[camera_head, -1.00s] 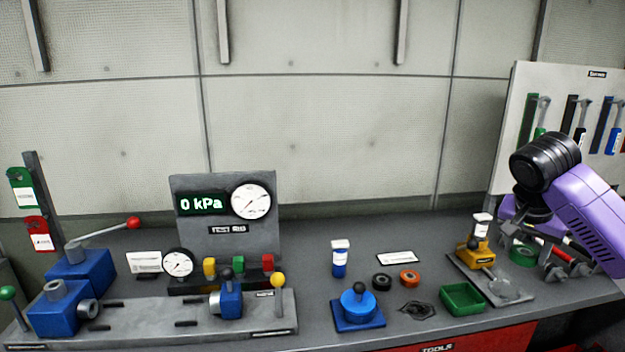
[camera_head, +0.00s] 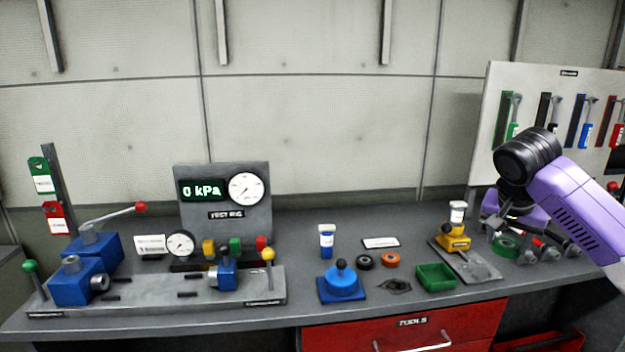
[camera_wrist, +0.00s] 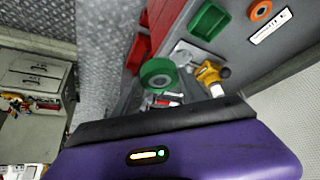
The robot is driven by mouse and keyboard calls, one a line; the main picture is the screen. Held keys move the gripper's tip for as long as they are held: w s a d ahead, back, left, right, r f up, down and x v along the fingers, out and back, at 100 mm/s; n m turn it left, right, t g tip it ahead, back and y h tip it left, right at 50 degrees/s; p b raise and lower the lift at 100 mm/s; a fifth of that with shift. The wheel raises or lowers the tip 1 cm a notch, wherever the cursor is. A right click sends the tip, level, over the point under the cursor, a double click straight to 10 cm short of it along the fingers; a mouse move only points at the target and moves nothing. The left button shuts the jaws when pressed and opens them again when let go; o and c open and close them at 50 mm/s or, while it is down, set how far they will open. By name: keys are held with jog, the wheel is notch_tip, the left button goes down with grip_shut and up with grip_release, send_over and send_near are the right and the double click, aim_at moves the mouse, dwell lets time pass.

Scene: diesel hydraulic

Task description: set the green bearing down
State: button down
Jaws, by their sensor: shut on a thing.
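The green bearing (camera_head: 505,245) is a thick green ring at the right end of the grey bench, just under my gripper (camera_head: 506,232). My purple wrist covers part of this area. In the wrist view the green bearing (camera_wrist: 158,73) appears large, beyond the purple housing. My gripper is shut on it. The fingertips are small and partly hidden, and I cannot tell whether the ring touches the bench.
Left of it stand a yellow pump (camera_head: 453,240) on a grey plate, a green tray (camera_head: 436,278), an orange ring (camera_head: 390,259) and a black ring (camera_head: 364,261). Grey parts (camera_head: 550,254) lie close on the right. A tool board (camera_head: 560,110) stands behind.

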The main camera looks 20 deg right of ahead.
jog(key=w+a+f+n+t+y, duration=0.1)
jog(key=w+a+f+n, duration=0.25)
jog(key=a+f, duration=0.45)
jog(key=w+a+f+n+t+y, duration=0.1)
jog(key=w+a+f+n+t, duration=0.25)
jog(key=a, duration=0.75)
jog(key=s+a+f+n+g+y, duration=0.15)
jog(key=s+a+f+n, duration=0.25)
jog(key=a+f, duration=0.9)
jog(key=s+a+f+n+y, duration=0.1)
jog(key=s+a+f+y, duration=0.1)
jog(key=s+a+f, duration=0.6)
jog(key=s+f, duration=0.3)
jog(key=f, duration=0.1)
jog(key=shift+s+a+n, duration=0.35)
jog(key=shift+s+n, duration=0.05)
